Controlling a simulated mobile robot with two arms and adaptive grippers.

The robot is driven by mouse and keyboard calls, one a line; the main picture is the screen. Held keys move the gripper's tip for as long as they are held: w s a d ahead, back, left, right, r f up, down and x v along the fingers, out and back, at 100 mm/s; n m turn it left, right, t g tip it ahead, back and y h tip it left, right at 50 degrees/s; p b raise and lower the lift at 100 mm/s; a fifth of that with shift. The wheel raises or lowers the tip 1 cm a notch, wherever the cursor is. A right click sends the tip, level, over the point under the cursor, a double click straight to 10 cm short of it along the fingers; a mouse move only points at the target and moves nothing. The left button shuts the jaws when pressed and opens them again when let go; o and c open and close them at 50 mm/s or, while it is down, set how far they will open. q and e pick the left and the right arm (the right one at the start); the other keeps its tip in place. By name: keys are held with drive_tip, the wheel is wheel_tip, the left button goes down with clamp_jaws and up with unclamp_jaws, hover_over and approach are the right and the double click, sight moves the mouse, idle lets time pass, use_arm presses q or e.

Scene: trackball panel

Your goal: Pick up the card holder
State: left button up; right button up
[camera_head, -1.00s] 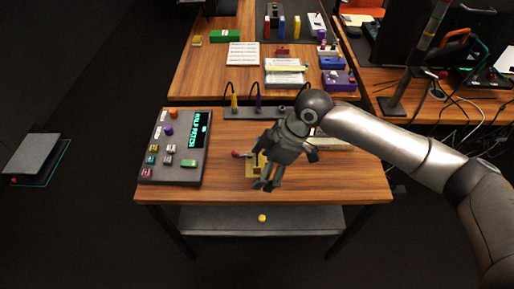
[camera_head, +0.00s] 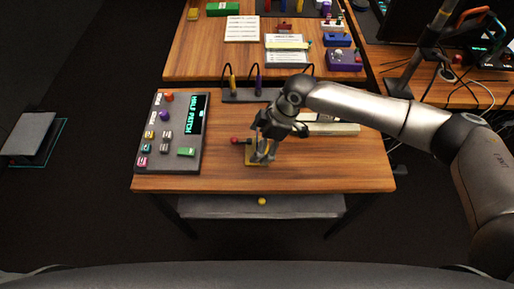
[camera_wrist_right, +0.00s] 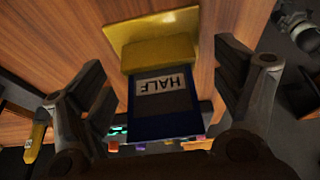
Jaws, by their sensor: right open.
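What I take to be the card holder has a yellow base (camera_wrist_right: 158,52) and a dark blue upright part (camera_wrist_right: 165,118) with a white label reading "HALF" in the right wrist view. In the head view the yellow base (camera_head: 249,156) shows on the near wooden table, partly hidden by my right gripper (camera_head: 264,156). In the wrist view my right gripper (camera_wrist_right: 160,72) is open, one finger on each side of the holder. I cannot tell whether a finger touches it. My left gripper is not in view.
A grey panel (camera_head: 157,165) with coloured buttons and a "HALF PATCH" display stands left on the table. A red-knobbed lever (camera_head: 235,141) is close left of the gripper. A grey rack (camera_head: 245,95) with cables stands behind. The table's front right is bare.

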drive_tip(key=shift+a+f, duration=0.3)
drive_tip(key=shift+f, duration=0.3)
drive_tip(key=shift+a+f, duration=0.1)
drive_tip(key=shift+f, duration=0.2)
drive_tip(key=shift+w+f, duration=0.1)
drive_tip(key=shift+c, duration=2.4)
drive_tip(key=c, duration=0.5)
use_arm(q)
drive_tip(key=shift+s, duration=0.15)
